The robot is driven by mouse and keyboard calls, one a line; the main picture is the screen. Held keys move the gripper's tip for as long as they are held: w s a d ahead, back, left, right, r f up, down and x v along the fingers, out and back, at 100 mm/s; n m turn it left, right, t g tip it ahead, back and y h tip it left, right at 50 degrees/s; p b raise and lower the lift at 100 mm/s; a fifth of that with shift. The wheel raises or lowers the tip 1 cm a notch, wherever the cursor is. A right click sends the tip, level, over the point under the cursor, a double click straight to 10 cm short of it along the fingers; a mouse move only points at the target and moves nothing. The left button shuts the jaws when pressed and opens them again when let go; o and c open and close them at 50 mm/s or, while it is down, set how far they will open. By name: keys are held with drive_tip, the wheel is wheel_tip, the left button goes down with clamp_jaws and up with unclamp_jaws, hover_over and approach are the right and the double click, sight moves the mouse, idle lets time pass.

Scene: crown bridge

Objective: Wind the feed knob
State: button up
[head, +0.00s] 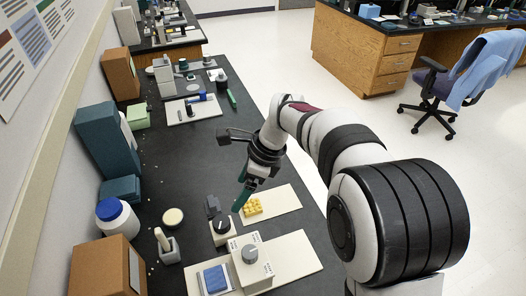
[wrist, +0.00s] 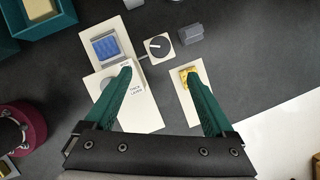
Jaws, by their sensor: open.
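Two knobs show, and I cannot tell which is the feed knob. A black dial with a pale pointer line (head: 221,225) sits on a small cream box; in the wrist view the dial (wrist: 158,46) lies just beyond and between my fingertips. A larger grey knob (head: 249,252) stands on a cream unit with printed labels (head: 262,272); in the wrist view it is partly hidden by my left finger. My gripper (head: 241,199) is open and empty, its green fingers pointing down above the bench; they also show wide apart in the wrist view (wrist: 159,73).
A blue pad (head: 215,278) lies beside the labelled unit. A dark grey block (head: 213,205) stands next to the dial. Yellow pieces (head: 252,206) sit on a cream board (head: 280,205). A blue-lidded jar (head: 117,217) and boxes line the wall. Bench centre is mostly clear.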

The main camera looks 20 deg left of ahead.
sight(222, 221)
drive_tip(key=x, duration=1.5)
drive_tip(key=shift+f, duration=0.25)
drive_tip(key=c, duration=1.4)
